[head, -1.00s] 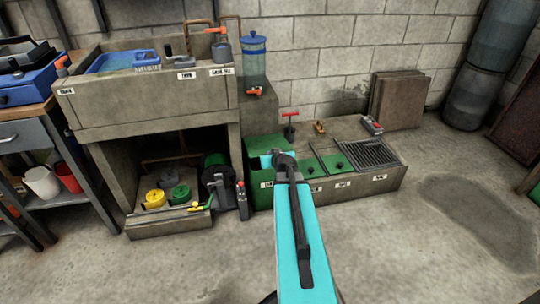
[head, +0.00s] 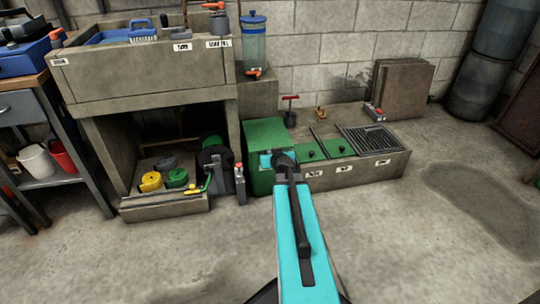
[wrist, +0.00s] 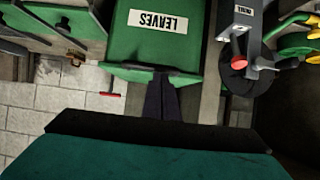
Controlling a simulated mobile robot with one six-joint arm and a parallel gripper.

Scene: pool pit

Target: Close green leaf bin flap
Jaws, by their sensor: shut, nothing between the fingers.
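The green leaf bin (head: 262,183) stands against the right side of the concrete sink block. Its green top panel (head: 264,133) looks flat in the head view; I cannot tell if it is fully down. In the wrist view a green panel with an upside-down LEAVES label (wrist: 157,22) fills the upper middle. My gripper (wrist: 160,88) is shut and empty, with its dark fingers at the panel's lower picture edge; contact is unclear. In the head view my gripper's tip is hidden behind my turquoise arm, which covers the bin's right front.
A low concrete bench (head: 360,172) with green lids and a grate (head: 370,140) adjoins the bin's right. A red-handled tool (head: 290,110) stands behind. The floor in front is clear.

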